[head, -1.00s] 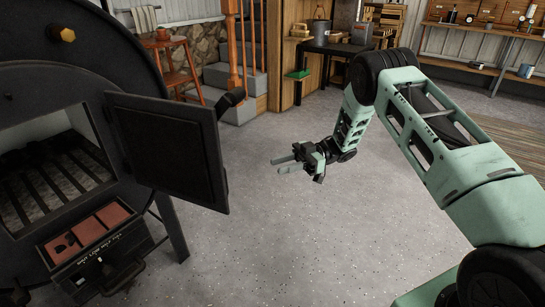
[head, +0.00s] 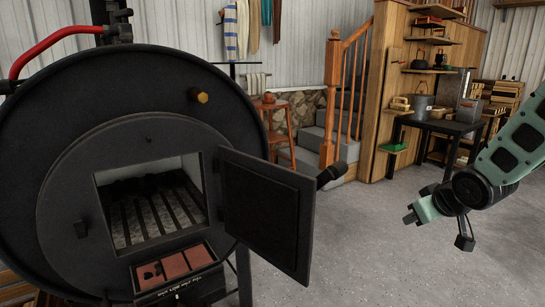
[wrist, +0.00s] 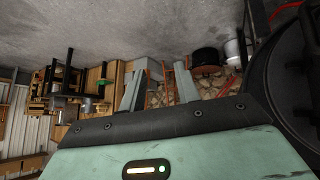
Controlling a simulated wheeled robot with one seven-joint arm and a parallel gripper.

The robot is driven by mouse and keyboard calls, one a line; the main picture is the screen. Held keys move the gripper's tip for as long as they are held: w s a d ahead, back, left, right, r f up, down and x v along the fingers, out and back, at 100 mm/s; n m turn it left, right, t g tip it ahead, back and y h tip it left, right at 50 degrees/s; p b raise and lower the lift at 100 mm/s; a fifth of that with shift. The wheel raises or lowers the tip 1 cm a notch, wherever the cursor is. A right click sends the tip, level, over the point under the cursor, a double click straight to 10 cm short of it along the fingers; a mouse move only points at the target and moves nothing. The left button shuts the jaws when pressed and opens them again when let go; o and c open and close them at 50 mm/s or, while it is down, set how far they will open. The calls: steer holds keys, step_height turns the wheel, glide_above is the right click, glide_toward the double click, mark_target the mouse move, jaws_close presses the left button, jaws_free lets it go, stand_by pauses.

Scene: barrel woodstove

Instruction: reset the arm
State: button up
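My gripper (head: 420,210) is at the right side of the head view, in open air above the grey floor. It is well to the right of the stove door (head: 267,213) and touches nothing that I can see. In the wrist view its two fingers (wrist: 159,82) stand apart with nothing between them. My arm comes in from the right edge of the head view. The barrel woodstove (head: 75,150) fills the left side, and its door is swung open to the right. The firebox (head: 155,210) shows a grate inside.
A red-brown stool (head: 283,130) and grey stairs with a wooden railing (head: 330,120) stand behind the stove. A black table (head: 440,124) with a metal bucket (head: 422,106) stands at the back right. The floor (head: 370,255) between door and arm is clear.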

steer(key=s+a+f+m+g, duration=0.1)
steer(key=s+m+g, duration=0.15)
steer(key=s, duration=0.65)
steer(key=s+a+m+g, duration=0.1)
steer(key=s+g, duration=0.2)
steer(key=s, duration=0.7)
steer(key=s+a+r+n+g, duration=0.1)
steer(key=s+a+n, duration=0.3)
steer(key=s+a, duration=0.4)
steer(key=s+a+r+n+g, duration=0.15)
steer(key=s+a+n, duration=0.35)
steer(key=a, duration=0.6)
step_height(320, 180, up, 26)
steer(key=m+p, duration=0.1)
steer(key=p, duration=2.5)
steer(key=shift+d+p, duration=0.3)
steer(key=shift+d, duration=0.05)
steer(key=shift+s+a+f, duration=0.1)
steer(key=shift+f, duration=0.05)
